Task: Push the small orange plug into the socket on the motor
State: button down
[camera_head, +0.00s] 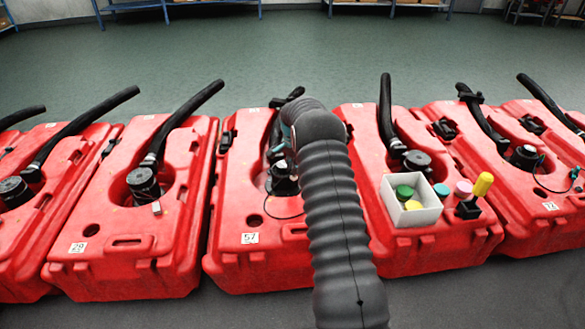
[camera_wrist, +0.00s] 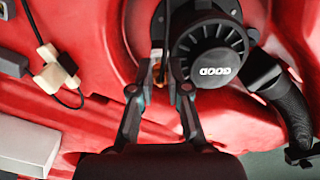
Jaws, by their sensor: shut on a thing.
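The black motor (camera_wrist: 208,48) sits in the round recess of a red tank, with its ribbed cap facing the wrist camera. My gripper (camera_wrist: 160,72) is closed at the motor's left edge in the wrist view. A small orange-tan bit, the plug (camera_wrist: 157,73), shows between the fingertips; the fingers hide most of it. The socket is hidden behind the fingertips, so I cannot tell whether the plug touches it. In the head view the motor (camera_head: 281,180) is partly visible beside my dark ribbed arm, which hides the gripper and plug.
In the wrist view a cream connector (camera_wrist: 54,70) with a thin black cable lies on the tank at left. A black hose (camera_wrist: 290,110) runs at right. In the head view a white box (camera_head: 412,214) with coloured caps stands on the right-hand tank. Similar tanks stand on both sides.

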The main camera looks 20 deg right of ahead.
jog(key=shift+f+b, duration=0.3)
jog(key=shift+f, duration=0.4)
jog(key=c, duration=0.6)
grip_release()
jog(key=shift+r+p, duration=2.15)
jog(key=shift+r, duration=2.05)
jog(key=shift+r, duration=0.1)
